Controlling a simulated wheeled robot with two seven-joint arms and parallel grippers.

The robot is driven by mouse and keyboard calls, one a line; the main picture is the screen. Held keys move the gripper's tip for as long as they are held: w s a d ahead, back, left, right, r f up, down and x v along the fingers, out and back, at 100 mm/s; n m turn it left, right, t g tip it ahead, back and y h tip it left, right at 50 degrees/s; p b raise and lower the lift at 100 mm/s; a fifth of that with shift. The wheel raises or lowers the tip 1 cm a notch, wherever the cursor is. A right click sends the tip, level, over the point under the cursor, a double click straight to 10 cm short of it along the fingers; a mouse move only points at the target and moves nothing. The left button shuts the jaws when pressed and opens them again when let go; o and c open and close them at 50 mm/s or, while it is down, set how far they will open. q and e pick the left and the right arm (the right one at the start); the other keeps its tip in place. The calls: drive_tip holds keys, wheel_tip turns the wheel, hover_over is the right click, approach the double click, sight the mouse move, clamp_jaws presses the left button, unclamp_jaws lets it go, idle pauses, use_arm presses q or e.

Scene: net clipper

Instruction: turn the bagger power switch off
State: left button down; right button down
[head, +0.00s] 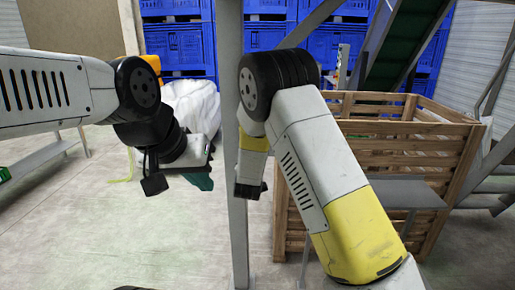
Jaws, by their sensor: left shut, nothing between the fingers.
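I cannot make out the bagger power switch in the head view. My left gripper (203,182) is left of the middle, at the end of the arm that comes in from the left. Its teal fingertips point down and right and look shut, with nothing held. It is in the air to the left of a grey upright post, and I see no contact. My right arm rises from the lower right and bends down at its elbow. Its lower end shows beside the post, but its fingers cannot be made out.
The grey post (236,230) stands upright in the middle. A wooden slatted crate (400,150) is at right, with a grey plate (390,193) in front. Blue crates (180,45) are stacked behind. A white bag (192,103) lies behind my left gripper. Floor at lower left is clear.

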drive_tip(key=shift+f, duration=0.1)
idle(0.4)
drive_tip(key=c, duration=1.5)
unclamp_jaws()
drive_tip(key=s, duration=0.7)
drive_tip(key=shift+s, duration=0.4)
drive_tip(key=shift+d, duration=0.1)
